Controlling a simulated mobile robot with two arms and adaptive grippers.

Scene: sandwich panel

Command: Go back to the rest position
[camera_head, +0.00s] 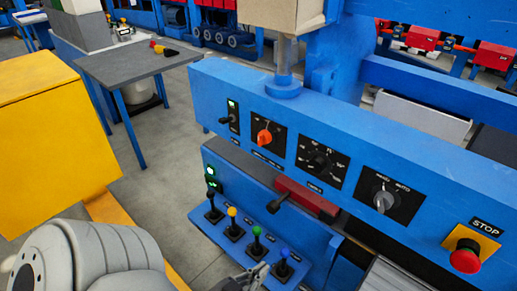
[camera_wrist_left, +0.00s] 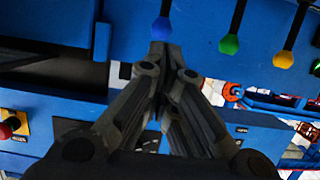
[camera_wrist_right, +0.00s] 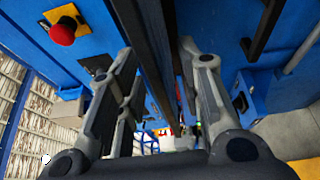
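My left gripper (camera_head: 258,272) is at the bottom of the head view, just left of the blue-knobbed lever (camera_head: 284,254). In the left wrist view its fingers (camera_wrist_left: 165,58) come together with nothing seen between them, and their tips point at the blue knob (camera_wrist_left: 161,29). Whether they touch it I cannot tell. My right gripper (camera_wrist_right: 158,55) is not in the head view. In the right wrist view its fingers stand apart, with a dark bar of the blue machine running through the gap behind them and nothing clearly held.
The blue panel (camera_head: 225,80) carries an orange knob (camera_head: 265,137), dials and a red stop button (camera_head: 465,256). A yellow cabinet (camera_head: 50,140) and grey-topped table (camera_head: 135,62) are left, with open floor between.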

